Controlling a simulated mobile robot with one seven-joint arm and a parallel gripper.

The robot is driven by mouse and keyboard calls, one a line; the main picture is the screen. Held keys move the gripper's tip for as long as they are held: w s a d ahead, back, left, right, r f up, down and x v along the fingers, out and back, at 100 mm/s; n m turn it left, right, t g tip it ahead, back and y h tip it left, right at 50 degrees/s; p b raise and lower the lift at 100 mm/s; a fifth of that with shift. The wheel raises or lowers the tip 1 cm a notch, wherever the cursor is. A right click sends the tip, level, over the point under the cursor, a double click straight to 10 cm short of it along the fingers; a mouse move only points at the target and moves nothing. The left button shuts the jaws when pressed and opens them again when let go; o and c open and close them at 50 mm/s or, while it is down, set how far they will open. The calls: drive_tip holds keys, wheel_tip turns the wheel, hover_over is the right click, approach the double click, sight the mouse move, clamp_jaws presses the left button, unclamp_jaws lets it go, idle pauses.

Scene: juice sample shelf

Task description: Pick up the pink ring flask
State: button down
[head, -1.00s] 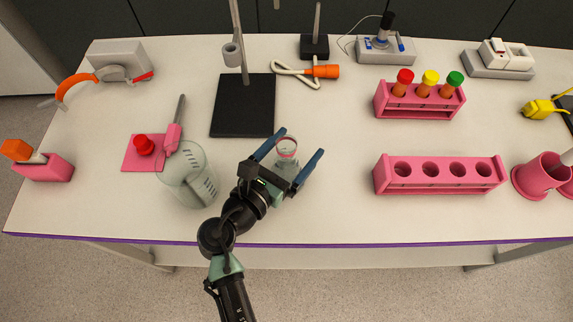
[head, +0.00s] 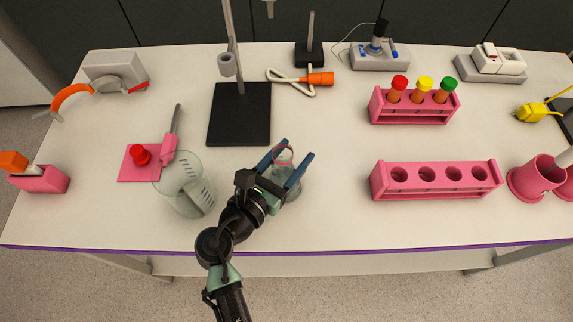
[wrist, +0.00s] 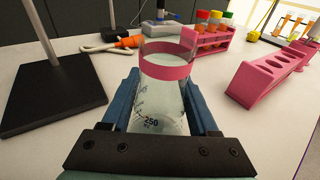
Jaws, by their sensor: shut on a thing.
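The pink ring flask (wrist: 161,88) is clear glass with a pink band near its top and a 250 marking, and it stands upright between my jaws in the wrist view. In the head view the flask (head: 291,187) is partly hidden by my gripper (head: 291,163). My gripper, with blue fingers, is shut on the flask, one finger on each side. I cannot tell whether the flask's base touches the table.
A large clear beaker (head: 188,190) stands close to the left of my gripper. A black stand base (head: 240,115) lies behind it. An empty pink rack (head: 437,181) is to the right. The table between flask and rack is clear.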

drive_tip(key=shift+r, duration=0.2)
wheel_tip(320, 180, up, 10)
drive_tip(key=p, duration=0.1)
drive_tip(key=shift+f+p, duration=0.15)
drive_tip(key=shift+p, duration=0.2)
idle(0.4)
